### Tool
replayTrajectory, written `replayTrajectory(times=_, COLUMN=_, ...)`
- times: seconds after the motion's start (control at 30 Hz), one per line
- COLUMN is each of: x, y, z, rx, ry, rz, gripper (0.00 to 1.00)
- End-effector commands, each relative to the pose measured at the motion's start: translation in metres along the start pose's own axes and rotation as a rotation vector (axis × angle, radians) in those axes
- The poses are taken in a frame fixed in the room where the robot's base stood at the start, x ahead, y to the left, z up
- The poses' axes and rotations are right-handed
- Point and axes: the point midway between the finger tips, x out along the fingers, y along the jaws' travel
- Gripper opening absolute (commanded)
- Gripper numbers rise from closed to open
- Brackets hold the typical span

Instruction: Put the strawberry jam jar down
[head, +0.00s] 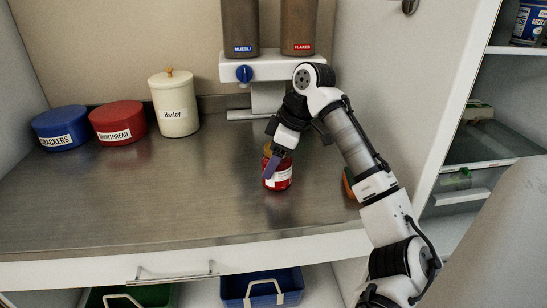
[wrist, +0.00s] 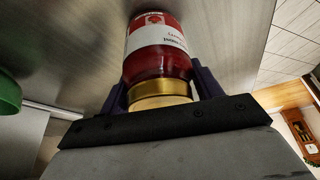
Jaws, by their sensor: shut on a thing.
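The strawberry jam jar (head: 278,178) is red with a white label and a gold lid, and stands upright at the worktop (head: 215,200), right of its middle. In the wrist view the jar (wrist: 158,60) fills the space between the two dark fingers, with its lid nearest the palm. My gripper (head: 273,162) comes from above and is shut on the jar near its lid. The jar's base is at or very close to the metal surface; I cannot tell whether it touches.
A blue crackers tin (head: 60,128), a red shortbread tin (head: 118,122) and a cream barley canister (head: 174,104) stand at the back left. A dispenser (head: 272,66) hangs behind the jar. An orange thing (head: 348,184) is partly hidden by my arm. The front left worktop is clear.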

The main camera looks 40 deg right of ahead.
Motion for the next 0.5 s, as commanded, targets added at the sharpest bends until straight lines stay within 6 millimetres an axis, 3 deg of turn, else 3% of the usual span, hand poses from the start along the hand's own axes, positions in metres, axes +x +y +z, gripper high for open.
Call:
replayTrajectory(times=0.07, x=-0.0010, y=0.0001, z=-0.0006, rx=-0.001, ry=0.001, rz=0.001, gripper=0.24)
replayTrajectory(times=0.1, x=-0.0001, y=0.0001, z=-0.0001, rx=0.000, ry=0.000, rz=0.000, gripper=0.68)
replayTrajectory(times=0.2, x=-0.0002, y=0.0001, z=-0.0002, rx=0.000, ry=0.000, rz=0.000, gripper=0.81)
replayTrajectory(times=0.27, x=-0.0003, y=0.0001, z=-0.0002, rx=0.000, ry=0.000, rz=0.000, gripper=0.86)
replayTrajectory(times=0.5, x=-0.0008, y=0.0002, z=-0.0002, rx=0.001, ry=0.000, rz=0.000, gripper=0.86)
